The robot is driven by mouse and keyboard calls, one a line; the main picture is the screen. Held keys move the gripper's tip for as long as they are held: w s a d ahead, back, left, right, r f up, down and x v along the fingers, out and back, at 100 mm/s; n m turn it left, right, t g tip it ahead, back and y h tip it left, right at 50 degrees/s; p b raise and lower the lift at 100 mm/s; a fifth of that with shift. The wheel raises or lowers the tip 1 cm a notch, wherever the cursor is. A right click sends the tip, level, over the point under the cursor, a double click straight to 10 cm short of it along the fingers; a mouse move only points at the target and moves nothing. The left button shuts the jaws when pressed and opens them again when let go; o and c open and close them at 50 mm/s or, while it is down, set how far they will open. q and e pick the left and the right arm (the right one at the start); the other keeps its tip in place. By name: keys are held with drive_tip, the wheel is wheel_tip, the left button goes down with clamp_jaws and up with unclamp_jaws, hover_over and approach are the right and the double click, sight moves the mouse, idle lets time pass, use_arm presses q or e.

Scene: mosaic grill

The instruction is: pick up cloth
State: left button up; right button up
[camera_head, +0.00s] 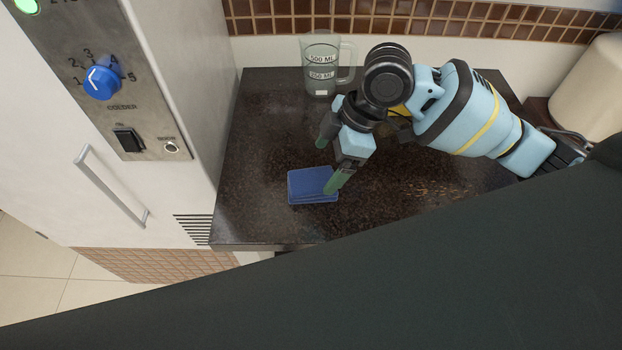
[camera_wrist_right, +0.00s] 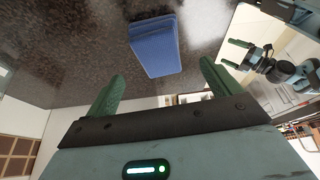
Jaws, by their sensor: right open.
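The cloth (camera_head: 312,186) is a blue folded rectangle lying flat on the dark counter, near its front left part. It also shows in the right wrist view (camera_wrist_right: 156,48), beyond the fingertips. My right gripper (camera_head: 332,163) reaches in from the right, with its green fingers apart and nothing between them. One finger overlaps the right edge of the cloth in the head view; I cannot tell whether it touches. My left gripper (camera_wrist_right: 236,54) is outside the head view. It appears small at the right of the right wrist view, with its green fingers apart and empty.
A clear measuring jug (camera_head: 320,68) stands at the back of the counter (camera_head: 262,130), behind my right gripper. A white cabinet (camera_head: 180,60) with a blue dial bounds the counter on the left. A pale rounded container (camera_head: 590,85) stands at the far right. The counter's front left is clear.

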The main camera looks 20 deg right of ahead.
sight(313, 180)
drive_tip(key=shift+x, duration=3.65)
drive_tip(key=shift+w+a+f, duration=0.1)
drive_tip(key=shift+a, duration=0.05)
drive_tip(key=shift+c, duration=0.4)
drive_tip(key=c, duration=1)
